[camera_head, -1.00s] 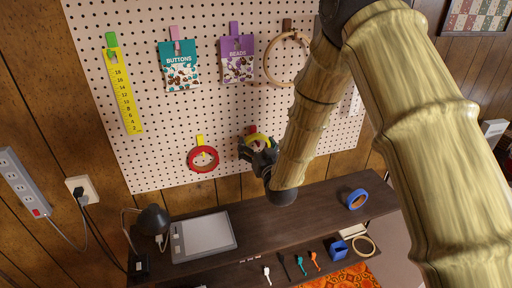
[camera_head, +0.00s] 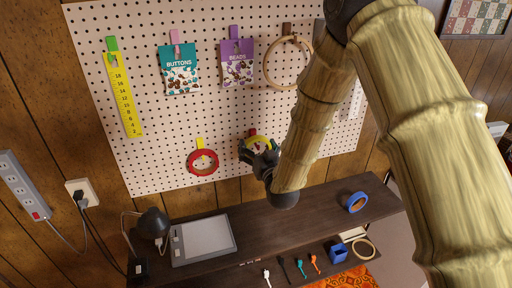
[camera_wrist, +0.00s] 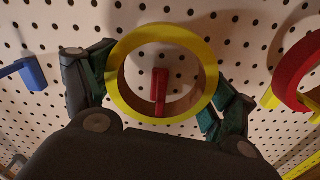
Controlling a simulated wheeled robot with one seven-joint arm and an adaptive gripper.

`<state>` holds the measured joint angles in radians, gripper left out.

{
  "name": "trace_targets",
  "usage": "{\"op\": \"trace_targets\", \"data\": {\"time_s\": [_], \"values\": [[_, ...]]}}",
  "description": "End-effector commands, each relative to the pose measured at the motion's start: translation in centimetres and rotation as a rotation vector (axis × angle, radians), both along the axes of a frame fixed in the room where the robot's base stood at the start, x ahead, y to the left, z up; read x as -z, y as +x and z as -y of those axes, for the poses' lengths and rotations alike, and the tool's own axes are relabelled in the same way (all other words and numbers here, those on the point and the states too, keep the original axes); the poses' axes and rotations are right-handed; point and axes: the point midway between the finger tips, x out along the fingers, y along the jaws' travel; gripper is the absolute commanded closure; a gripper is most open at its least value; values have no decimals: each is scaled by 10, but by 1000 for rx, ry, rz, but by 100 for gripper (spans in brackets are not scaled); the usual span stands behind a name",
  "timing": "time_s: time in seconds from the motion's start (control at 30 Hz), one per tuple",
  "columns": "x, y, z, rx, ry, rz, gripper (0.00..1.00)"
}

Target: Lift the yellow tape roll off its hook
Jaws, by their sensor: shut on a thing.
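The yellow tape roll (camera_head: 262,143) is at the lower right of the pegboard in the head view. In the wrist view the yellow tape roll (camera_wrist: 115,80) is a ring between the two dark fingers of my gripper (camera_wrist: 163,86), one at each side. My gripper (camera_head: 260,153) is shut on it. The red hook (camera_wrist: 160,92) shows through the ring's opening in the wrist view, and the red hook's top (camera_head: 253,132) shows at the roll's upper edge in the head view. I cannot tell how far along the hook the roll sits.
A red tape roll (camera_head: 203,174) hangs on a yellow hook left of my gripper. Button and bead packets (camera_head: 179,68) and a wooden hoop (camera_head: 268,67) hang above. The dark desk (camera_head: 290,212) below carries a lamp, a tablet and a blue tape roll (camera_head: 357,209).

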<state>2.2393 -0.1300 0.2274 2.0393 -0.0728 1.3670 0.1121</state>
Motion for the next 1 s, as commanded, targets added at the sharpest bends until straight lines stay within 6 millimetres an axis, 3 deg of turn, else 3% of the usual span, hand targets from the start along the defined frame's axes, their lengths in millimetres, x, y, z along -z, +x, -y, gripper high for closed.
{"op": "trace_targets", "data": {"time_s": [1.0], "values": [[0,-37,12,0,0,0,39]]}}
